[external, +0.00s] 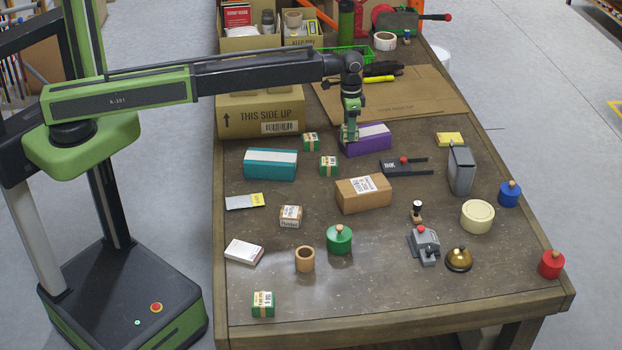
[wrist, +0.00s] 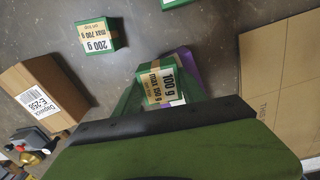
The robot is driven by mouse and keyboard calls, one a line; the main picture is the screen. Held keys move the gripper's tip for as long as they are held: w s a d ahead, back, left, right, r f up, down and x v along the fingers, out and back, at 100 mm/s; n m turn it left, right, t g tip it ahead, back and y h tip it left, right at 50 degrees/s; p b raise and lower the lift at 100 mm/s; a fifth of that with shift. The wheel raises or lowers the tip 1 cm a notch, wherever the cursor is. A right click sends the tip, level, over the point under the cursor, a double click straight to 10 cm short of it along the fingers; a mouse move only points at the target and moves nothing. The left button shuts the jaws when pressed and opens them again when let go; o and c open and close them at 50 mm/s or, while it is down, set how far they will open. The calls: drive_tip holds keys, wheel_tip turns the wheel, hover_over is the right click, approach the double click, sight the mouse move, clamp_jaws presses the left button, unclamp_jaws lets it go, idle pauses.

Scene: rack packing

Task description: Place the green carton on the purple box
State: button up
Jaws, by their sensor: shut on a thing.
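My gripper (external: 349,134) is shut on a small green carton (wrist: 162,84), whose tan label reads 100 g, max 150 g. In the external view the gripper points down at the left end of the purple box (external: 372,139), which has a pale stripe along its top. In the wrist view a little of the purple box (wrist: 194,66) shows behind and beside the held carton; most of it is hidden. I cannot tell whether the carton touches the box.
Other green cartons stand nearby (external: 311,142), (external: 328,166), and one at the front (external: 263,304). A teal box (external: 270,170), a brown carton (external: 362,200) and a black INK holder (external: 400,168) surround the purple box. A large box (external: 245,118) and flat cardboard (external: 420,100) lie behind.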

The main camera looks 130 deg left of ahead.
drive_tip(key=shift+f, duration=0.2)
drive_tip(key=o, duration=1.4)
wheel_tip(320, 180, up, 12)
drive_tip(key=p, duration=1.2)
drive_tip(key=shift+r, duration=0.2)
